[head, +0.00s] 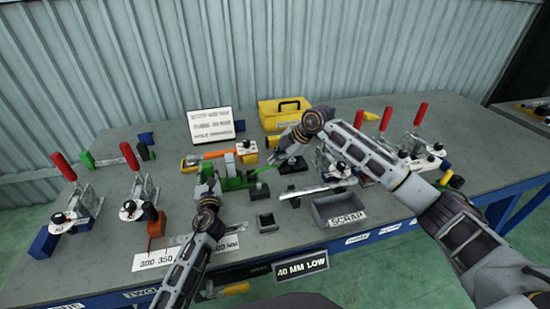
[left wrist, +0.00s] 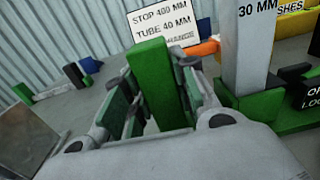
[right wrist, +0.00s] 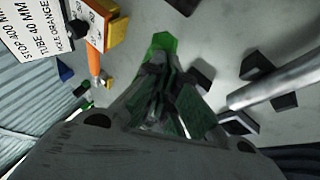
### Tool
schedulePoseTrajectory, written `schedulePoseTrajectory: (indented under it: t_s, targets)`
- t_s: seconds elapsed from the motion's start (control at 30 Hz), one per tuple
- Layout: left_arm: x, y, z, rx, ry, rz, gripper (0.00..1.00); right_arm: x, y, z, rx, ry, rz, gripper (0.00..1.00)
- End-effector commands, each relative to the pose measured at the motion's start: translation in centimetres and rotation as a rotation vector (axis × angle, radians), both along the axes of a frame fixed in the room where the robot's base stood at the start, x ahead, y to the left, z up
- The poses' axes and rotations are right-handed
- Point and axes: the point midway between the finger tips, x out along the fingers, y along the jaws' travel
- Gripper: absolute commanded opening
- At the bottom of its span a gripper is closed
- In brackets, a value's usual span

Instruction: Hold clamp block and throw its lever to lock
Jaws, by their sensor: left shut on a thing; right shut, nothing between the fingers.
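My left gripper (head: 211,183) is shut on an upright green block (left wrist: 150,80), part of the green clamp block (head: 235,182), which stands on the bench. In the left wrist view a grey post marked 30 MM rises from the green base (left wrist: 260,106), beside a black plate with partly cut-off lettering. My right gripper (head: 278,160) is shut and empty, just right of the clamp block. In the right wrist view a green piece (right wrist: 162,42), perhaps the lever's end, shows just beyond its fingertips; I cannot tell whether they touch.
A grey scrap bin (head: 338,207) stands at the bench's front. Red-handled toggle clamps (head: 137,195) stand on both sides. An orange-barred fixture (head: 222,155), a sign (head: 210,125) and a yellow box (head: 284,112) lie behind. Dark blocks (head: 293,165) and a metal tube sit at right.

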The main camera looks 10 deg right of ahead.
Motion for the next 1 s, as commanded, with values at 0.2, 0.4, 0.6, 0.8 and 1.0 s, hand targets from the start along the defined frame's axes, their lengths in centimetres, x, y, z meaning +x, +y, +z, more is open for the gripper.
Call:
schedulePoseTrajectory:
  t_s: [0.2,0.4,0.6,0.8,1.0]
  targets:
    - [0.0,0.0,0.0,0.001,0.000,0.000,0.00,0.0,0.0,0.0,0.000,0.000,0.001,0.00]
    - [0.0,0.0,0.0,0.001,0.000,0.000,0.00,0.0,0.1,0.3,0.000,-0.001,0.000,0.00]
    - [0.0,0.0,0.0,0.001,0.000,0.000,0.00,0.0,0.0,1.0,0.000,-0.003,0.001,0.00]
    - [0.0,0.0,0.0,0.001,0.000,0.000,0.00,0.0,0.0,1.5,-0.001,-0.002,0.001,0.00]
    - [0.0,0.0,0.0,0.001,0.000,0.000,0.00,0.0,0.0,1.7,-0.001,-0.001,0.000,0.00]
